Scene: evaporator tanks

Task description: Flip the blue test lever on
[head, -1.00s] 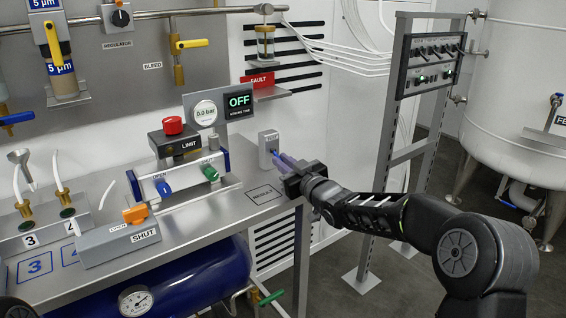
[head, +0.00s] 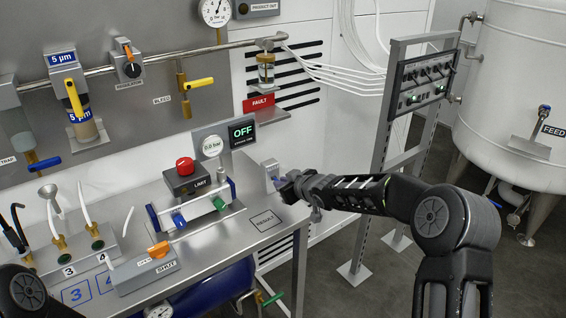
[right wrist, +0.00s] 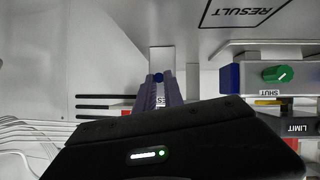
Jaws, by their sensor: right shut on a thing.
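The test unit is a small grey upright box (head: 270,172) at the right back edge of the steel bench in the head view. Its blue lever is mostly hidden there by my right gripper (head: 279,183), which reaches it from the right. In the right wrist view the round blue lever end (right wrist: 158,78) shows at the tips of my right gripper (right wrist: 159,90). The fingers are closed around it. Which way the lever is tilted cannot be told. The display (head: 242,131) behind reads OFF. My left gripper is not in view.
A limit box with a red button (head: 185,172) and a rig with blue and green knobs (head: 190,210) stand left of the test box. A marked RESULT square (head: 265,220) lies empty on the bench. A grey switch rack (head: 423,82) stands behind my right arm.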

